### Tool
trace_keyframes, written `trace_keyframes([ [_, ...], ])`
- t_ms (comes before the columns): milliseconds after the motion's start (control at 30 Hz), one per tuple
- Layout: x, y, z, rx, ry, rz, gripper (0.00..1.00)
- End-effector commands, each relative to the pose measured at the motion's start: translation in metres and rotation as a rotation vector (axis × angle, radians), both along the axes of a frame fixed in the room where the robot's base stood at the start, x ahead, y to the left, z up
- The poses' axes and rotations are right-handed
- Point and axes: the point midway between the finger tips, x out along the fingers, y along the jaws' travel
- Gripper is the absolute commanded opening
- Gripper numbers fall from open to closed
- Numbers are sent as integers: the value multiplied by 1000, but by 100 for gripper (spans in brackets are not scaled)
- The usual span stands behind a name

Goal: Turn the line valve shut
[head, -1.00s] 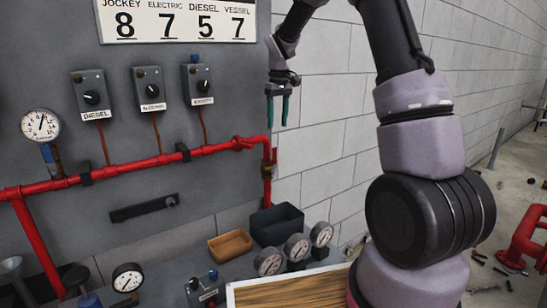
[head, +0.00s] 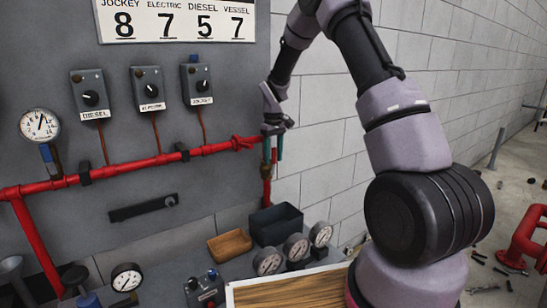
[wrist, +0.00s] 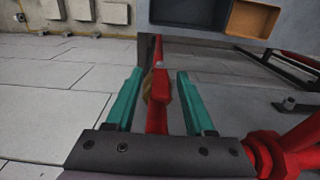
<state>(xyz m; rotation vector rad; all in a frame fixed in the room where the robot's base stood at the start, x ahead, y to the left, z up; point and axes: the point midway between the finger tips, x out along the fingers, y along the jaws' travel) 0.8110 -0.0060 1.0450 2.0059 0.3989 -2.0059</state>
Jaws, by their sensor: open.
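The line valve is on the red vertical pipe at the right end of the red pipe run. Its brass body (head: 267,178) shows below my gripper in the head view. Its red lever (wrist: 162,92) lies along the pipe in the wrist view, with a little brass beside it. My gripper (head: 272,152) is open around the top of the valve. In the wrist view its two teal fingers (wrist: 158,76) stand one on each side of the lever and pipe, with gaps on both sides. No contact shows. My gripper partly hides the lever in the head view.
A red horizontal pipe (head: 120,165) runs along the grey panel to the left. A dark bin (head: 276,224) and a tan tray (head: 229,246) sit below, beside several gauges. The block wall (head: 325,110) stands right of the valve, with free space before it.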

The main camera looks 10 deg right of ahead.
Motion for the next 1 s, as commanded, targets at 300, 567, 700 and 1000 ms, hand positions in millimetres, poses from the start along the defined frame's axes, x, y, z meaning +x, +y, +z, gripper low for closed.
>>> trace_keyframes([
  [300,0,0,-4,0,0,0,54],
  [567,0,0,-3,0,0,0,0],
  [700,0,0,-3,0,0,0,0],
  [1000,0,0,-3,0,0,0,0],
])
